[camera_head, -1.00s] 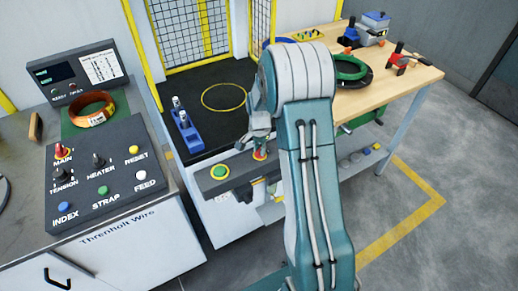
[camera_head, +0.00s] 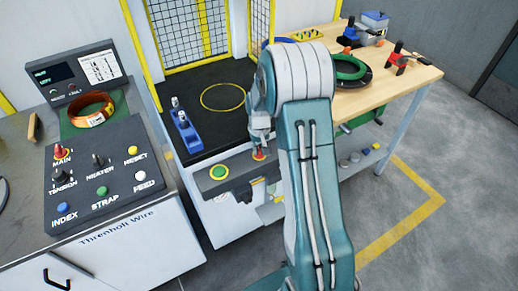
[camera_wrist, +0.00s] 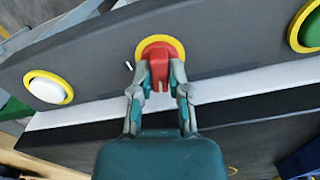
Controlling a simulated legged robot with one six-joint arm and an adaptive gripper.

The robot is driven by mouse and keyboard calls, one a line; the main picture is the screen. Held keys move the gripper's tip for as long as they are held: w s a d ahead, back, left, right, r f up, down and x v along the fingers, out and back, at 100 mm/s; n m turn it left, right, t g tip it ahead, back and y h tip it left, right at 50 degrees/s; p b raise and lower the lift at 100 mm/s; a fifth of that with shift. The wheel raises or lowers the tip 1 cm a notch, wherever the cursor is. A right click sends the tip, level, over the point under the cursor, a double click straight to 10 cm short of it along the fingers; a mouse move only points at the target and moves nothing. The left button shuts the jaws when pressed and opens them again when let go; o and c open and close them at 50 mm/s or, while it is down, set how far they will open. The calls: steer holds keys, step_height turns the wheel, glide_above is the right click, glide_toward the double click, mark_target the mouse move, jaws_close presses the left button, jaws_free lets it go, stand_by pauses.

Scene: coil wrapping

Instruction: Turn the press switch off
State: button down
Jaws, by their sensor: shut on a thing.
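The press switch (camera_wrist: 160,68) is a red knob on a yellow ring, set in the dark front panel of the press. It also shows in the head view (camera_head: 259,155), partly hidden by my gripper. My gripper (camera_wrist: 160,84) has its two grey fingers on either side of the red knob, shut on it. In the head view my gripper (camera_head: 260,147) points down onto the knob, and my arm covers the panel to its right. A small white line mark (camera_wrist: 129,66) lies beside the yellow ring in the wrist view.
A green button (camera_head: 218,172) sits on the same panel, left of the switch. A white button (camera_wrist: 46,87) is on its other side. A blue holder (camera_head: 186,133) stands on the dark press bed. A control console (camera_head: 98,175) is at left, a wooden workbench (camera_head: 415,72) at right.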

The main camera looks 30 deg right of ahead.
mark_target(259, 149)
steer(key=shift+w+r+n, duration=0.1)
steer(key=shift+w+n, duration=0.1)
steer(key=shift+n, duration=1.1)
steer(key=c, duration=0.7)
jaws_free()
steer(key=shift+o, duration=0.4)
step_height(259, 149, up, 12)
